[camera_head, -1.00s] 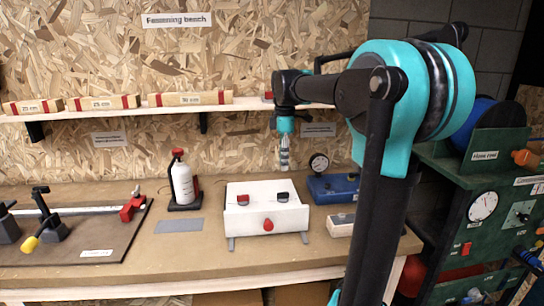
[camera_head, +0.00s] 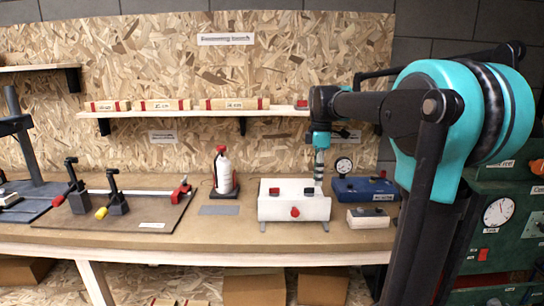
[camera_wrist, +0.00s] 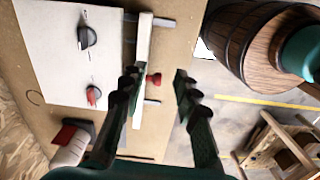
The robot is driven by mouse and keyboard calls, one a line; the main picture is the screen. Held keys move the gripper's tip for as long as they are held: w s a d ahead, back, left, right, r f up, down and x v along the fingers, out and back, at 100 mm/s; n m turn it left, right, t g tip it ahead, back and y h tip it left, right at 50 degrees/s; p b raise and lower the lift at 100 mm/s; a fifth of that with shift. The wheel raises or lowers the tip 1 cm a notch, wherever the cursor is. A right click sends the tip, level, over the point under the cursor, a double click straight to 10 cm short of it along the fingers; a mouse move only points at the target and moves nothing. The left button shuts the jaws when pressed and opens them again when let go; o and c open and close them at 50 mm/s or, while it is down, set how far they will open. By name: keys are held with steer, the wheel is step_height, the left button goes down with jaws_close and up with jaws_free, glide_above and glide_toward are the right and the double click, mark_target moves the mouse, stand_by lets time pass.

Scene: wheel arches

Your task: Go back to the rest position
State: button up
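My gripper (camera_wrist: 155,80) shows in the wrist view with its two dark fingers spread apart and nothing between them. In the head view my gripper (camera_head: 319,165) points down above the back of the white control box (camera_head: 293,207), and its fingers look small there. The box has two knobs on top and a red knob on its front. In the wrist view the white box (camera_wrist: 60,50) lies at the upper left, and its red front knob (camera_wrist: 154,79) shows behind the gap between the fingers. I cannot tell how high the gripper is above the box.
A white bottle with a red cap (camera_head: 223,172) stands left of the box. A blue case (camera_head: 362,189) and gauge (camera_head: 343,165) are to its right. A shelf (camera_head: 215,112) with labelled wooden blocks runs behind. A wooden barrel (camera_wrist: 255,45) and stool (camera_wrist: 285,145) show in the wrist view.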

steer(key=s+d+f+m+t, duration=0.2)
steer(key=s+f+m, duration=0.6)
steer(key=s+f, duration=0.3)
steer(key=s+d+f+m+t, duration=0.2)
steer(key=s+f+m, duration=0.7)
steer(key=f, duration=0.6)
steer(key=shift+s, duration=1)
